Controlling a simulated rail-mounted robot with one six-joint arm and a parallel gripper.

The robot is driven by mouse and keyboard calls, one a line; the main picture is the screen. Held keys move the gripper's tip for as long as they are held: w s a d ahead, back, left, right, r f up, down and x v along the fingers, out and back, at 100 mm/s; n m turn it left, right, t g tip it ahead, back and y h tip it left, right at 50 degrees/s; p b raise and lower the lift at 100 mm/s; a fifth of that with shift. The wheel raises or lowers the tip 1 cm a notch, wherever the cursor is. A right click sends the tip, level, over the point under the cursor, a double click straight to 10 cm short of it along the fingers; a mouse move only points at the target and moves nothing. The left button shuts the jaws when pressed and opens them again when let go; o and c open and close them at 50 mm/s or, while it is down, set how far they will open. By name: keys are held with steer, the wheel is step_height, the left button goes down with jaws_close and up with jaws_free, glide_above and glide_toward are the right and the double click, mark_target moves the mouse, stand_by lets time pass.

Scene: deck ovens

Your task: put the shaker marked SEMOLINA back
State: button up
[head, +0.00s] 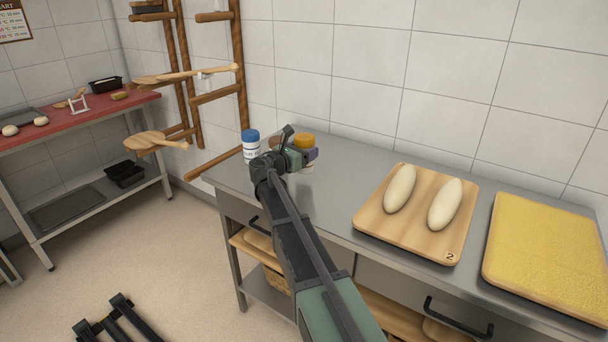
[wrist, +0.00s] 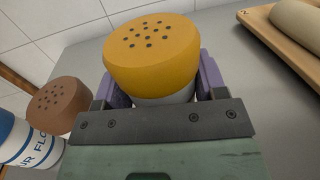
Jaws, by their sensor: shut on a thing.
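A shaker with an orange-yellow perforated cap (head: 304,139) and a pale body is at the left end of the steel counter. In the wrist view the same shaker (wrist: 153,55) sits upright between my purple fingers. My gripper (head: 310,155) is shut on it, just below the cap; the fingers also show in the wrist view (wrist: 155,88). Its label is hidden, so I cannot read whether it says SEMOLINA. I cannot tell whether its base touches the counter.
A blue-capped shaker (head: 250,146), its label partly reading FLOUR, and a brown-capped shaker (wrist: 59,105) stand left of the held one. A board marked 2 (head: 447,254) bears two dough pieces. A yellow-coated board (head: 548,262) lies farther right. Counter between shakers and board is clear.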

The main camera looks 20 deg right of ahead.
step_height(320, 180, down, 5)
steer(key=b, duration=0.4)
steer(key=shift+r, duration=0.55)
steer(key=shift+f, duration=0.25)
steer(key=o, duration=1)
steer(key=shift+o, duration=0.2)
steer(key=shift+r, duration=0.3)
steer(key=v, duration=1.2)
steer(key=shift+f, duration=0.15)
